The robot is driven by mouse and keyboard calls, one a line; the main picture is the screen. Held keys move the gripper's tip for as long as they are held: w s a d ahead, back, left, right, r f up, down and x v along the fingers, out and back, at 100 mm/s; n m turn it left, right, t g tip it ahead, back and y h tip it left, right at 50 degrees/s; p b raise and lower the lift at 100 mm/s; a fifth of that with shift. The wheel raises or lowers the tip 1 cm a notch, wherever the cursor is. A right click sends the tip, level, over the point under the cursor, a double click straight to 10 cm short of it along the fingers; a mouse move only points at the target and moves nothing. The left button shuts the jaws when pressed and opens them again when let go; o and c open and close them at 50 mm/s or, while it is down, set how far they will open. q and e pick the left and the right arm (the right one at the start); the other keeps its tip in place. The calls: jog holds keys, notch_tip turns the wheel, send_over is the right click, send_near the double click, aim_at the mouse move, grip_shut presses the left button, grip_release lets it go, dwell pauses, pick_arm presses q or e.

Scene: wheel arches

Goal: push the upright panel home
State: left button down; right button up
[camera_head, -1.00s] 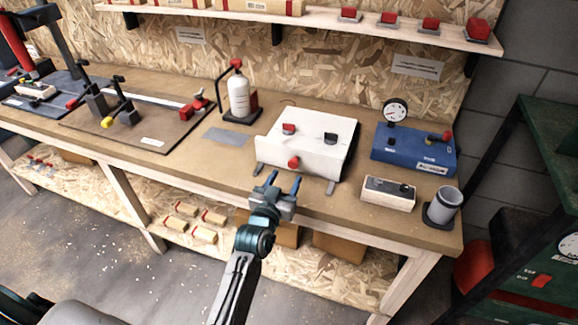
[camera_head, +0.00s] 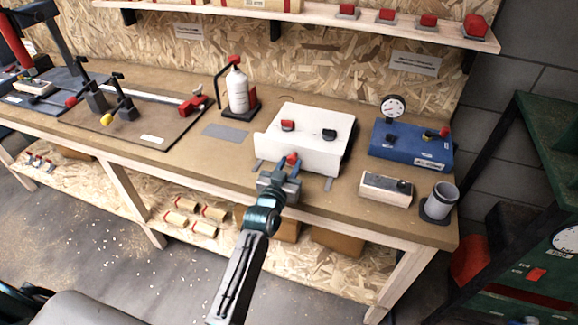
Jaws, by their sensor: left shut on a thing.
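A white box-like unit (camera_head: 312,128) with an upright front panel (camera_head: 280,147) stands on the workbench. A red knob (camera_head: 292,158) sticks out from the front panel. The fingers hide part of the knob. A red part (camera_head: 287,125) and a dark part (camera_head: 329,135) sit on the unit's top. Any gap between panel and unit is too small to tell. My right gripper is not in view.
A blue box with a gauge (camera_head: 412,146), a wooden block (camera_head: 386,189) and a grey cup (camera_head: 440,201) stand to the right. A white bottle (camera_head: 238,92) stands behind left. A grey plate (camera_head: 225,133) lies flat on the wooden bench (camera_head: 200,165).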

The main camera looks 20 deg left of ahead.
aim_at(291, 162)
pick_arm(q)
jog(key=w, duration=0.4)
jog(key=shift+r, duration=0.1)
jog(key=c, duration=1.4)
grip_release()
jog(key=o, duration=0.3)
jog(key=shift+w, duration=0.1)
jog(key=shift+w+d, duration=0.1)
